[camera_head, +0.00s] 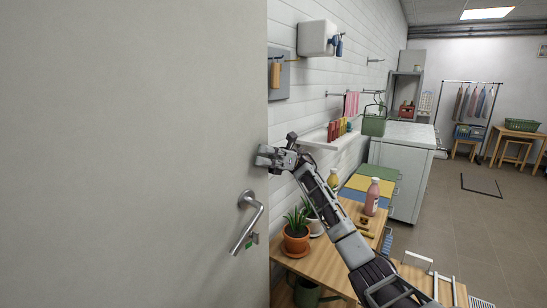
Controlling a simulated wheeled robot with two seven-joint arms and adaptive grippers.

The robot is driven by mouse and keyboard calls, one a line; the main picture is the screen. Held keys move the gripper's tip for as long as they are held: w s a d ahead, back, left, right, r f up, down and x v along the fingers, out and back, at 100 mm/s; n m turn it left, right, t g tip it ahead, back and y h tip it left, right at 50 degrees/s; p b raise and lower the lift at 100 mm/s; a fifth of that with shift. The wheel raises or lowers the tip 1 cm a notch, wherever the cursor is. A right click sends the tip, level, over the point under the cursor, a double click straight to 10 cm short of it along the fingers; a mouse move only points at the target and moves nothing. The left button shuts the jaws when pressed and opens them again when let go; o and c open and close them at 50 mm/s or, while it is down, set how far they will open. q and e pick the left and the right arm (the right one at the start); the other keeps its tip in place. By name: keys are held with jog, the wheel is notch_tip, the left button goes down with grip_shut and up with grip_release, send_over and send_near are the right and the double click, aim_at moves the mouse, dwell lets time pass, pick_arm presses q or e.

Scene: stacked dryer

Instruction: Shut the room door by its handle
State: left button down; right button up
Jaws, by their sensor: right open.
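The grey room door (130,150) fills the left half of the head view and stands open, its free edge beside the white wall. Its metal lever handle (248,222) sits near that edge, with the lever slanting down to the left. A small green mark (251,240) shows just beside it. My right gripper (268,158) is at the door's edge, above the handle and apart from it. It is open, and nothing shows between its fingers. I cannot tell whether it touches the door. My left gripper is not in view.
A wooden table (322,270) with a potted plant (296,238) and a pink bottle (371,197) stands under my right arm. A white cabinet (403,178) is behind it. Open tiled floor (460,225) lies at the right.

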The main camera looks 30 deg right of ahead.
jog(key=v, duration=1.1)
dwell(0.3)
jog(key=shift+s, duration=0.1)
dwell(0.3)
